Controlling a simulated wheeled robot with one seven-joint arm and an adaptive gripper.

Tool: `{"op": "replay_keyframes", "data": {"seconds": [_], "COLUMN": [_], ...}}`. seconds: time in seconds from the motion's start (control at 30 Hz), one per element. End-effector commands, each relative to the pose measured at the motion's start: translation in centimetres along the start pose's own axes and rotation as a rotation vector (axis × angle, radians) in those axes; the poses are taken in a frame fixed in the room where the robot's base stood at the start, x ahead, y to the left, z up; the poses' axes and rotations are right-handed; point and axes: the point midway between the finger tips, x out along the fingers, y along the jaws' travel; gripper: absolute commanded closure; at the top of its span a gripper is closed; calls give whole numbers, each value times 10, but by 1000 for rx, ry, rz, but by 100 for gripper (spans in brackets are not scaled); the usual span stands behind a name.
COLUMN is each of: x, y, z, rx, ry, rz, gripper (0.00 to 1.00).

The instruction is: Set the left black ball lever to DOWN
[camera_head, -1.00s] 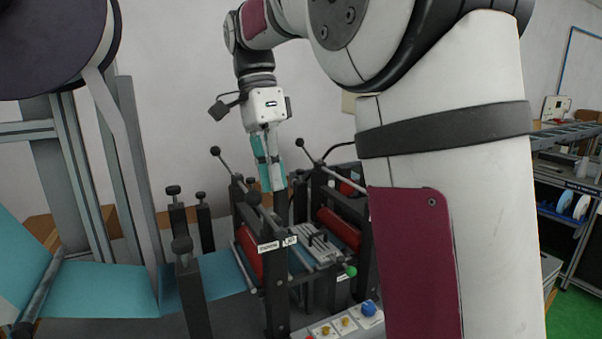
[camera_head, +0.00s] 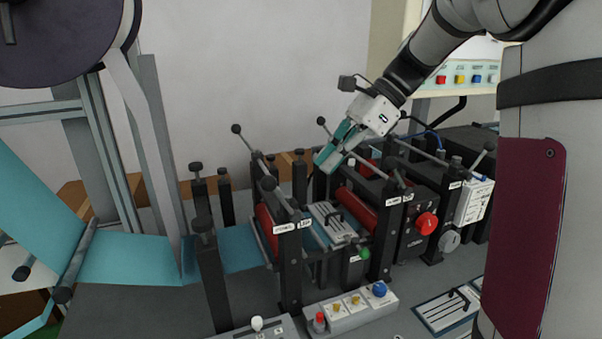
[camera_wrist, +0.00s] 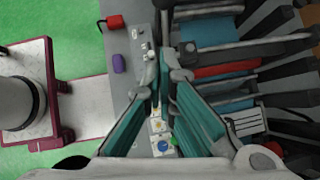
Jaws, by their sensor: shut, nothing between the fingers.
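On the left frame of the machine, one black ball lever (camera_head: 237,130) tilts up and left at the far side. A further black ball lever (camera_head: 321,121) tilts up and left on the frame to the right. My gripper (camera_head: 322,163) has teal finger pads, is shut and empty, and points down-left above the space between the frames. It touches neither left-frame ball. Its fingers (camera_wrist: 160,60) also show in the wrist view.
Red rollers (camera_head: 358,210) sit in the frames. A button box (camera_head: 350,305) stands in front, and a red knob (camera_head: 427,223) is at the right. A teal web (camera_head: 125,288) runs in from the left. The air above the left frame is clear.

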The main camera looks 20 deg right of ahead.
Motion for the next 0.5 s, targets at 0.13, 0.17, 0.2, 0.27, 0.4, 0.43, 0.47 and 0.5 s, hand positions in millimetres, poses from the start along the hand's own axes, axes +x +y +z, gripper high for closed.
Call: {"op": "replay_keyframes", "data": {"seconds": [0.13, 0.17, 0.2, 0.27, 0.4, 0.43, 0.47, 0.5], "x": [29, 34, 38, 44, 55, 56, 58, 59], "y": [2, 2, 2, 2, 2, 2, 1, 1], "z": [1, 1, 7, 13, 23, 25, 26, 27], "rx": [-1, -1, -4, -3, -2, -2, -2, -1], "ry": [-1, 0, 0, 1, 0, 0, 0, 0], "rz": [6, 5, 4, 3, 2, 2, 2, 2], "gripper": [100, 100, 100, 100, 100, 100, 100, 100]}}
